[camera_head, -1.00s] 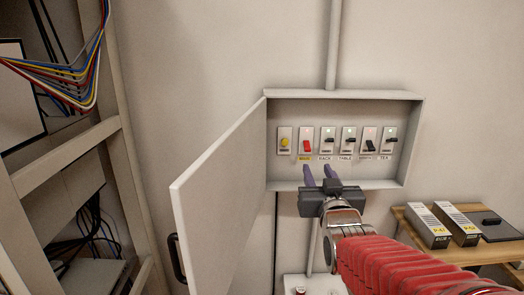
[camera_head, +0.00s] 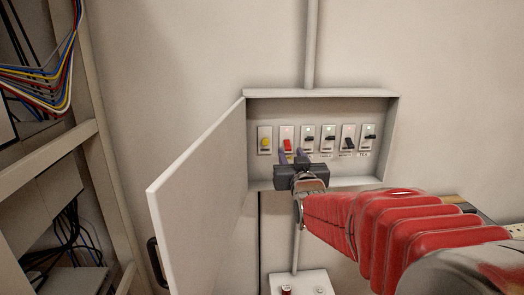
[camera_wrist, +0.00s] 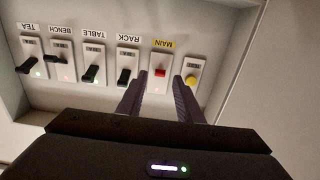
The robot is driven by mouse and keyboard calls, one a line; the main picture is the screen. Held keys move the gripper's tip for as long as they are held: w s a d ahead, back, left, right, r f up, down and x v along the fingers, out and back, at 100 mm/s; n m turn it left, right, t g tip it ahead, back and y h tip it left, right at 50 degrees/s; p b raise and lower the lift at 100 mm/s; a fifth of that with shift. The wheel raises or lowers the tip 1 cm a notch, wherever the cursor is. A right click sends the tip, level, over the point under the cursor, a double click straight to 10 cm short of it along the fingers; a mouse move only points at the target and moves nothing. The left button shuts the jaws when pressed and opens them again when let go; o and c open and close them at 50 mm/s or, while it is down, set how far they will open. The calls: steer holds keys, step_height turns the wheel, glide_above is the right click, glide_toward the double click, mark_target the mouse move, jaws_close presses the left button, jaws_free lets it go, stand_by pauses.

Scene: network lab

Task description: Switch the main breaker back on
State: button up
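The red main breaker lever (camera_head: 287,145) is second from left in the open wall panel (camera_head: 393,140). It sits in the lower part of its plate, beneath a small reddish light. My gripper (camera_head: 292,155) is at the panel's lower front, just below the main breaker. In the wrist view its two fingers (camera_wrist: 159,82) are apart with nothing between them, pointing at the red lever. I cannot tell whether a fingertip touches it.
A yellow button (camera_head: 265,143) is left of the main breaker. Several black breakers stand to its right; the BENCH lever (camera_head: 348,144) is down with a reddish light. The panel door (camera_head: 200,190) hangs open on the left. A white box (camera_head: 300,284) is below.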

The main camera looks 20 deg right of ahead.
mark_target(288, 149)
steer(key=shift+w+d, duration=0.2)
steer(key=shift+w, duration=0.8)
steer(key=shift+w+d, duration=0.2)
steer(key=shift+w, duration=0.75)
steer(key=shift+a, duration=0.1)
steer(key=c, duration=0.8)
